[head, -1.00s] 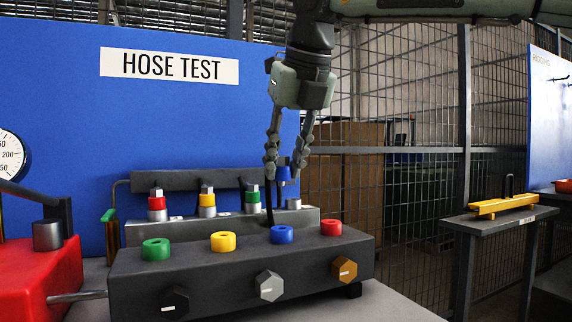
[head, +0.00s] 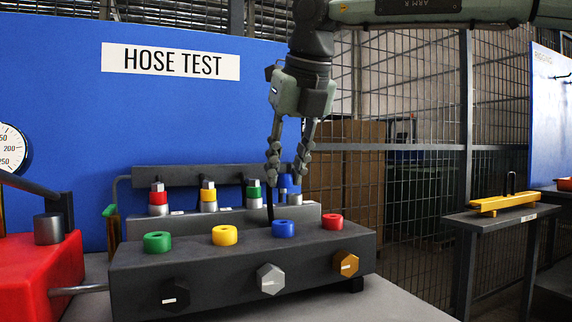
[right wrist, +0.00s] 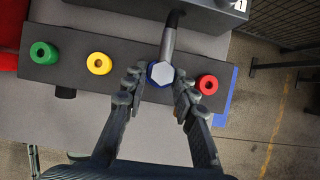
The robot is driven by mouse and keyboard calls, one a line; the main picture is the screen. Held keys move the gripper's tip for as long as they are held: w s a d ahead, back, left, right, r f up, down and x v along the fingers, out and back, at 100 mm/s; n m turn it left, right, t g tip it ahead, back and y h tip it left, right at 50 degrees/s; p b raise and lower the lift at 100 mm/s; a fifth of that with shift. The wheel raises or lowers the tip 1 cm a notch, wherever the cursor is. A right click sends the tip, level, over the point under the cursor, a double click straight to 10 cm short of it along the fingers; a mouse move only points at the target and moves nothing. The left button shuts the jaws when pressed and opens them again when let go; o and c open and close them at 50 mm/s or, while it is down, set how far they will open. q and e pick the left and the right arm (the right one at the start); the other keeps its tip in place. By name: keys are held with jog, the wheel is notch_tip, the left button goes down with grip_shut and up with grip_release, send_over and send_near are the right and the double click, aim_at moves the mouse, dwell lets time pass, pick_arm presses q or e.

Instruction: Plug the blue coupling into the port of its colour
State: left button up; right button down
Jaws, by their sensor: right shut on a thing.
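My right gripper (head: 286,172) hangs above the rear of the dark block, its fingers on either side of the blue coupling (head: 290,183). In the right wrist view its fingertips (right wrist: 157,88) close around the coupling's grey hex top (right wrist: 162,73), with a blue edge showing below. The blue port (head: 283,229) is on the block's top, between the yellow and red ports. In the head view the coupling appears above and behind this port, apart from it. In the wrist view the coupling covers where the blue port lies. My left gripper is not in view.
The dark block (head: 240,262) also carries green (head: 157,242), yellow (head: 224,235) and red (head: 332,222) ports. Red (head: 158,198), yellow (head: 208,195) and green (head: 253,193) couplings stand on the rear rail. A red unit (head: 40,270) is at the left.

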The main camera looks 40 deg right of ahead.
aim_at(285, 224)
jog(key=shift+f, duration=0.1)
dwell(0.4)
jog(key=shift+f+b, duration=1.15)
jog(key=shift+f, duration=0.2)
jog(key=shift+f, duration=0.1)
jog(key=shift+f+b, duration=0.65)
jog(key=shift+f, duration=0.05)
jog(key=shift+f, duration=0.1)
jog(key=shift+f+b, duration=0.5)
jog(key=shift+f, duration=0.05)
jog(key=shift+f, duration=0.25)
dwell(0.4)
jog(key=c, duration=1.1)
grip_release()
jog(key=shift+c, duration=0.2)
